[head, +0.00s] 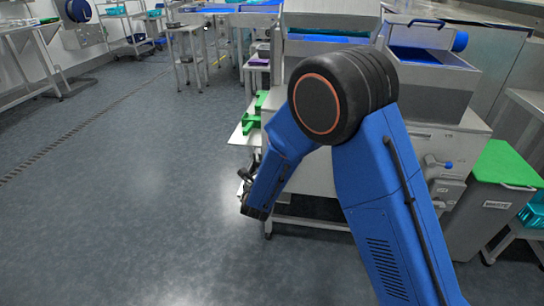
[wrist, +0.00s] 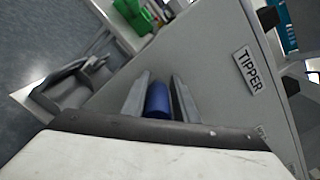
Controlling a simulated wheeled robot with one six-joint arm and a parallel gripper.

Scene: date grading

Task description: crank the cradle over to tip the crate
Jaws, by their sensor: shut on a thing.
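My gripper (wrist: 158,90) is shut on a blue crank handle (wrist: 157,101), with one grey finger on each side of it in the wrist view. The handle stands at the grey side panel (wrist: 215,60) of a machine with a "TIPPER" label (wrist: 247,70). In the head view my blue arm reaches down to the left side of the grey machine (head: 318,172); its black elbow covers much of the machine. The fingers and the handle cannot be made out there. I cannot make out the cradle or the crate for certain.
Another crank with a blue knob (head: 448,165) is on the machine's front right. A green-topped bin (head: 510,163) stands to the right. Green parts lie on a white shelf (head: 240,137) left of the machine. The grey floor (head: 120,190) on the left is clear.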

